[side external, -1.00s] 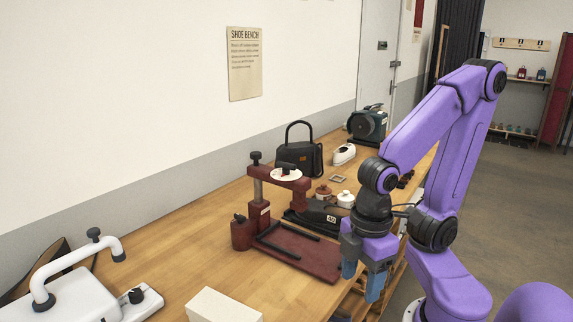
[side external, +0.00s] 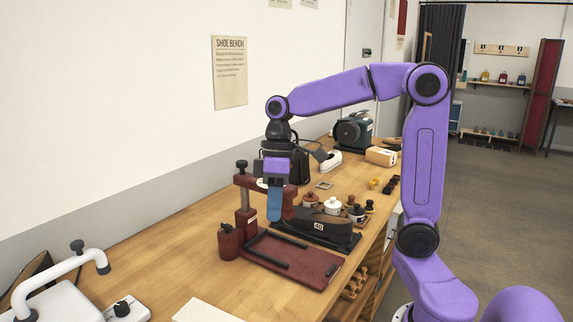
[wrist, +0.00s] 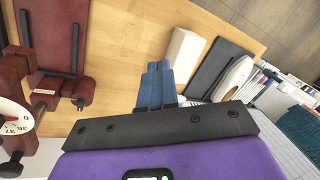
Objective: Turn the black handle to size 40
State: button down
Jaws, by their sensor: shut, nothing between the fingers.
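A dark red stand (side external: 247,215) on the bench carries a white dial (side external: 261,183) at the end of its upper arm. In the side view the black handle on the dial is hidden behind my gripper (side external: 274,217). My gripper's blue fingers are shut and empty, pointing down just in front of the dial in that view; I cannot tell if they touch it. In the wrist view the dial (wrist: 14,116) is cut off at the left edge, with numbers around 36 and 37 readable. The closed fingertips (wrist: 153,68) are well to its right there, apart from it.
A black bag-like item is behind my gripper.

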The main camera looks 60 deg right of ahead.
jog(key=w+d+r+m+t+y, duration=0.1)
jog(key=w+d+r+m, duration=0.15)
jog(key=w+d, duration=0.4)
jog(key=w+d+r+m+t+y, duration=0.1)
jog(key=w+d+r, duration=0.2)
jog(key=d, duration=0.6)
jog(key=s+d+r+m+t, duration=0.1)
jog(key=d+r+t, duration=0.2)
jog(key=d, duration=1.2)
jog(key=shift+y, duration=0.4)
jog(key=shift+w+a+f, duration=0.45)
jog(key=shift+a+f, duration=1)
jog(key=shift+w+a+f, duration=0.45)
jog(key=shift+a+f, duration=0.95)
jog(key=shift+f, duration=0.05)
jog(key=shift+w+a+f, duration=0.45)
jog(key=shift+a+f, duration=1)
